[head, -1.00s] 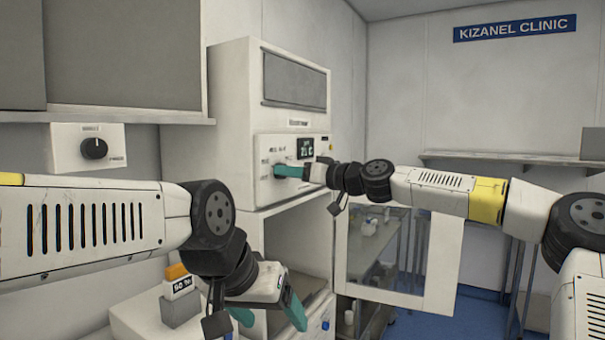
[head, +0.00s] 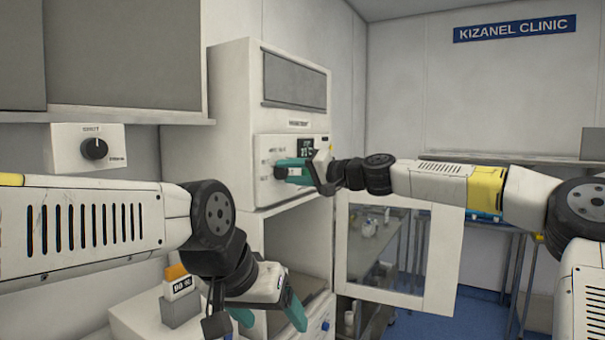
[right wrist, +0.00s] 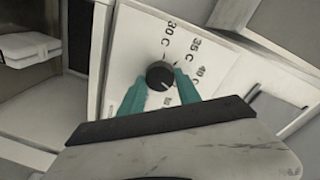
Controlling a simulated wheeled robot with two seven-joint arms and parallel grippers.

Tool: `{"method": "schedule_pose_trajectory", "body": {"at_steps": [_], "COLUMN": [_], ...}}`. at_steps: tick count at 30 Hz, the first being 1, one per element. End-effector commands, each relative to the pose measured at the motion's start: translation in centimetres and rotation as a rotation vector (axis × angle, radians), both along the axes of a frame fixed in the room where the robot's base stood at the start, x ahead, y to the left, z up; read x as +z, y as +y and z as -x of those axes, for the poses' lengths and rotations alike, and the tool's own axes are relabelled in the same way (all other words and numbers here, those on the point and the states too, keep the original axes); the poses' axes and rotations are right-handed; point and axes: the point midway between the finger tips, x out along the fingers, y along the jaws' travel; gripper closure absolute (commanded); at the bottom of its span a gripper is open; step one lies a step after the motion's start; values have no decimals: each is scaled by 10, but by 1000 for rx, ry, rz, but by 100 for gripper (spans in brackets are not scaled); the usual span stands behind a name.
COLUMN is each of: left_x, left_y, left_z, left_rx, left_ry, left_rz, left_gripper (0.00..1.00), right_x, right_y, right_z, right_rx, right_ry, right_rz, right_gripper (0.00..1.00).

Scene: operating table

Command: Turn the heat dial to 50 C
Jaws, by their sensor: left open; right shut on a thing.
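The heat dial (right wrist: 160,75) is a small black round knob on a white panel marked 30 C, 35 C and 40 C; another label is partly hidden by the fingers. A pale mark on the knob seems to point to the lower right, but I cannot read its setting exactly. My right gripper (right wrist: 161,90) is shut on the dial, with a teal finger on each side. My left gripper (head: 272,316) is open and empty, low in front.
A dark display (head: 306,148) sits just above my right gripper; its digits are blurred. Another black knob (head: 94,149) is on a wall box at left. An orange-topped block (head: 178,282) stands near my left gripper. A glass-paned door (head: 440,262) stands below my right arm.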

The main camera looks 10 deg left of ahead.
Motion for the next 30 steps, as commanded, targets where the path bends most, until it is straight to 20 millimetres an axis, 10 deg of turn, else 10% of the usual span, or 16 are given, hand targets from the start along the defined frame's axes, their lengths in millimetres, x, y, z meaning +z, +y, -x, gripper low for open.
{"method": "schedule_pose_trajectory", "body": {"at_steps": [30], "left_x": [0], "left_y": [0], "left_z": [0], "left_rx": [0], "left_ry": [0], "left_rz": [0], "left_gripper": [24], "right_x": [-1], "right_y": [-1], "right_z": [-2], "right_rx": [-2], "right_ry": [602], "right_rz": [-218], "right_gripper": [100]}}
